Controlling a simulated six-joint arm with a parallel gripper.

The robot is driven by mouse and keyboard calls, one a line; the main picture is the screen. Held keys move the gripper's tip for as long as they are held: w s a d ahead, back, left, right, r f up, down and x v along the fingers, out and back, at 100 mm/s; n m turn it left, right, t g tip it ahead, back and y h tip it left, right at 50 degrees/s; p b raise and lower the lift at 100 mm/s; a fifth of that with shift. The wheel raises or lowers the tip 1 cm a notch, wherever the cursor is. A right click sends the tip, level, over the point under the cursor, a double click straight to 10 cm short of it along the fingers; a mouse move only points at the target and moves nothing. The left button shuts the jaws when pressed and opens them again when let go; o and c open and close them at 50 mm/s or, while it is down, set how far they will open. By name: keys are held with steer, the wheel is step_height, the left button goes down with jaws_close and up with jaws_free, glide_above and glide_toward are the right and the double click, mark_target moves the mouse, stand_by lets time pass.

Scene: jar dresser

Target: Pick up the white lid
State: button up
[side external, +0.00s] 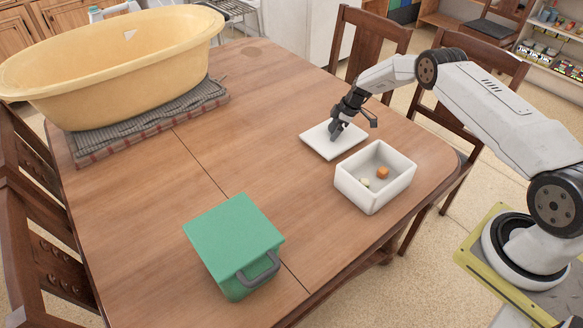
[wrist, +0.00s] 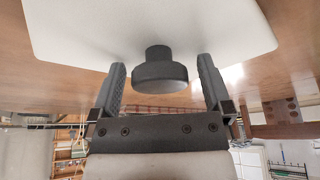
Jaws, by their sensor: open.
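The white lid (side external: 321,147) lies flat on the wooden table, just behind a white open box. In the wrist view the white lid (wrist: 95,28) fills the top, with its dark round knob (wrist: 160,72) near the middle. My gripper (side external: 335,137) is over the lid, its fingers pointing down at the knob. In the wrist view my gripper (wrist: 160,78) is open, with one finger on each side of the knob and a gap showing on both sides. In the side view the knob is hidden by the gripper.
The white box (side external: 375,190) holds a small orange item (side external: 383,173) and a small pale item (side external: 365,183). A green box with a grey handle (side external: 232,240) stands at the front. A yellow tub (side external: 120,55) sits on a folded cloth (side external: 150,125) at the back left. The table's middle is clear.

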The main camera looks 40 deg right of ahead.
mark_target(332, 126)
stand_by(0.4)
steer(key=c, duration=1.2)
steer(key=shift+r, duration=0.2)
steer(key=shift+c, duration=0.2)
steer(key=shift+r, duration=1.3)
steer(key=s+a+r, duration=0.3)
steer(key=s+r, duration=0.7)
steer(key=s, duration=0.3)
steer(key=shift+s+a, duration=0.25)
steer(key=shift+s, duration=0.05)
